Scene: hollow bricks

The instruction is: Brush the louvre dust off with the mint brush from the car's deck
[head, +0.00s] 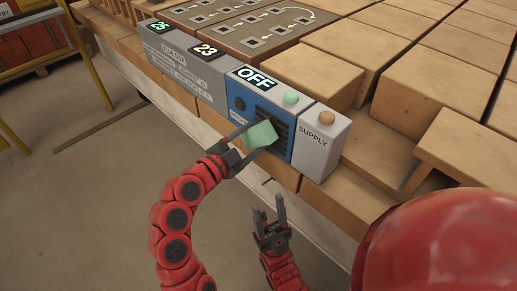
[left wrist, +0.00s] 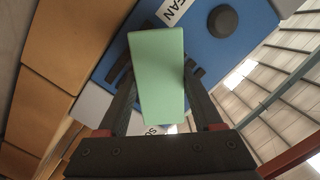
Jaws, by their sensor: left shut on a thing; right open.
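The mint brush (head: 262,134) is held in my left gripper (head: 256,138), in front of the blue panel's louvre (head: 274,117). In the left wrist view the mint brush (left wrist: 157,75) sits between the two dark fingers and hides much of the louvre (left wrist: 196,72). I cannot tell whether the brush touches the slats, and no dust can be made out. My right gripper (head: 280,215) is open and empty, lower down and clear of the panel.
The blue panel (head: 241,88) reads OFF on its display and has a green button (head: 291,98) on top. A grey SUPPLY box (head: 318,145) with an orange button stands to its right. Stacked bricks (head: 420,90) lie behind. Open floor (head: 90,190) is at left.

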